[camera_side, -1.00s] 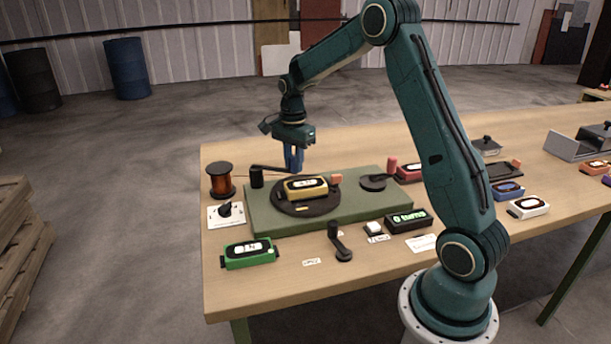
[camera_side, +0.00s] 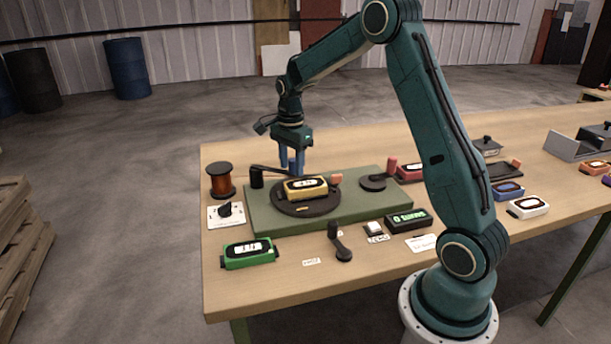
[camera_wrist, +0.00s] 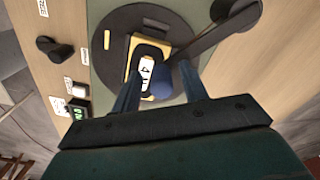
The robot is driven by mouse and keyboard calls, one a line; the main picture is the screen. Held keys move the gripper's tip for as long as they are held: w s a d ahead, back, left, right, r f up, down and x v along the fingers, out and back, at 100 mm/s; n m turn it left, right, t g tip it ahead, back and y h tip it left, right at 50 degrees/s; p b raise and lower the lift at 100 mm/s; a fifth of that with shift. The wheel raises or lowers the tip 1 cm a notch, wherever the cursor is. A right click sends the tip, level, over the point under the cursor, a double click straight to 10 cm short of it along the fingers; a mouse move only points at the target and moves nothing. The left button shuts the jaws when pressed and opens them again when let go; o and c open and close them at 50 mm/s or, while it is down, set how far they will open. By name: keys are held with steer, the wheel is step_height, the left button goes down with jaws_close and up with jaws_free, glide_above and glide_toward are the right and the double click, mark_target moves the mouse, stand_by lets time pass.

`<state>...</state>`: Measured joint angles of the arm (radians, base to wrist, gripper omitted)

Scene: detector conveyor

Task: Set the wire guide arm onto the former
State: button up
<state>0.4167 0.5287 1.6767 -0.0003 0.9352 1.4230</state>
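The wire guide arm (camera_side: 268,169) is a black bar running from a black post (camera_side: 257,178) toward the turntable (camera_side: 318,210). In the wrist view the guide arm (camera_wrist: 205,40) slants in from the upper right, and a dark blue knob (camera_wrist: 161,80) sits at its end. The former (camera_side: 305,189), a yellow block with a white label, lies on the round black turntable; it also shows in the wrist view (camera_wrist: 135,45). My gripper (camera_side: 292,168) is open, fingers down, at the guide arm's free end behind the former. The knob appears between the fingers (camera_wrist: 157,90); contact cannot be told.
A copper wire spool (camera_side: 221,181) stands left of the green base plate (camera_side: 262,226). A crank handle (camera_side: 340,245), a "0 turns" display (camera_side: 408,220) and a green unit (camera_side: 249,253) lie in front. Other coloured units sit at right.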

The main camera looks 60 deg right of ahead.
steer(key=shift+r, duration=0.1)
step_height(320, 180, up, 14)
stand_by(0.9)
steer(key=s+a+r+n+t, duration=0.3)
steer(key=s+a+r+n, duration=0.2)
steer(key=s+a+n, duration=0.6)
steer(key=s+a+f+n+t, duration=0.1)
steer(key=s+a+f+n, duration=0.1)
steer(key=s+a+n, duration=0.2)
steer(key=s+a+f+n+t, duration=0.1)
steer(key=s+a+n, duration=0.3)
steer(key=s, duration=0.7)
steer(key=shift+a+f+n+t, duration=0.2)
steer(key=shift+f+n+t, duration=0.1)
steer(key=shift+f+n, duration=0.65)
